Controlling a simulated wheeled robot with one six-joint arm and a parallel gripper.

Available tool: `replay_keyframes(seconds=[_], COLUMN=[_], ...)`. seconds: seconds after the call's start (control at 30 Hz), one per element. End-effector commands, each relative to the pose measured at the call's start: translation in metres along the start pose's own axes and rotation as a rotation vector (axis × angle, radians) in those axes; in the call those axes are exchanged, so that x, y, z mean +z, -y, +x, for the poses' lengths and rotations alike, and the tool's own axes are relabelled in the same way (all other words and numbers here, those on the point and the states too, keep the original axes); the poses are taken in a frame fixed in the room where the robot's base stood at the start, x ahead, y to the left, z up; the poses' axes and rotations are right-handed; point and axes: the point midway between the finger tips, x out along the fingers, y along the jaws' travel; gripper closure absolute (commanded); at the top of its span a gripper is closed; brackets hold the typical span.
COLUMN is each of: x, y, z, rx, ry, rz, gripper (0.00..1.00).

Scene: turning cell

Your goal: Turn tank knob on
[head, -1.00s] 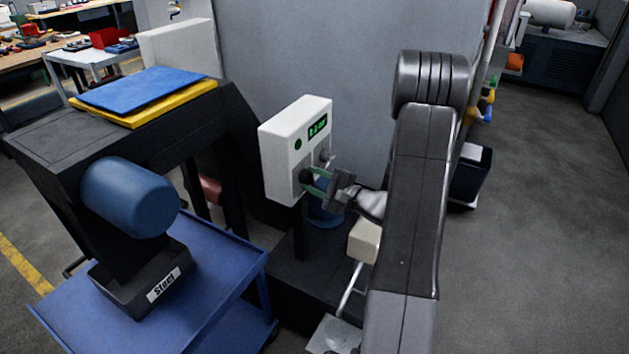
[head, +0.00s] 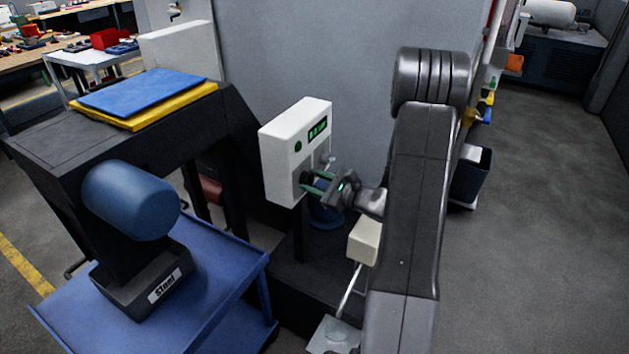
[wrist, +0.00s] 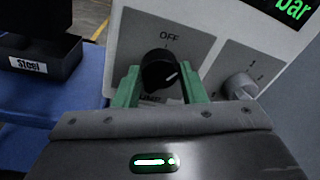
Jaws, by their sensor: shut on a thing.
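The tank knob (wrist: 160,72) is a round black knob with a white pointer line, on the front of a white control box (head: 281,150). In the wrist view, "OFF" is printed above it. The pointer line slants, with its visible end toward the lower left and upper right, off the "OFF" mark. My gripper (wrist: 160,88) has green fingers, one on each side of the knob, and is shut on it. In the head view my gripper (head: 318,187) reaches the lower front of the box from the right, and its fingers hide most of the knob.
A second, grey knob (wrist: 238,87) sits right of the black one. A green display (head: 318,128) is above. A blue cart (head: 215,290) with a black "Steel" bin (head: 145,290) and a blue cylinder (head: 130,200) stands at left.

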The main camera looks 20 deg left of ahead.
Motion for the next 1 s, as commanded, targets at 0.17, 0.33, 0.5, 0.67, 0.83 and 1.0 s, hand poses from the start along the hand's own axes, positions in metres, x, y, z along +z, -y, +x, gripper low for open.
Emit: replay_keyframes(seconds=[0.17,0.33,0.5,0.67,0.83,1.0], x=[0.0008,0.0014,0.0016,0.0015,0.0013,0.0006], y=[-0.0001,0.0004,0.0008,0.0013,0.0015,0.0018], z=[-0.0003,-0.0004,-0.0005,-0.0004,-0.0005,-0.0004], rx=[0.018,0.034,0.049,0.063,0.075,0.086], ry=[-0.015,-0.025,-0.036,-0.045,-0.053,-0.061], rz=[0.17,0.33,0.492,0.637,0.774,0.881], gripper=[0.86,0.86,0.86,0.86,0.86,0.86])
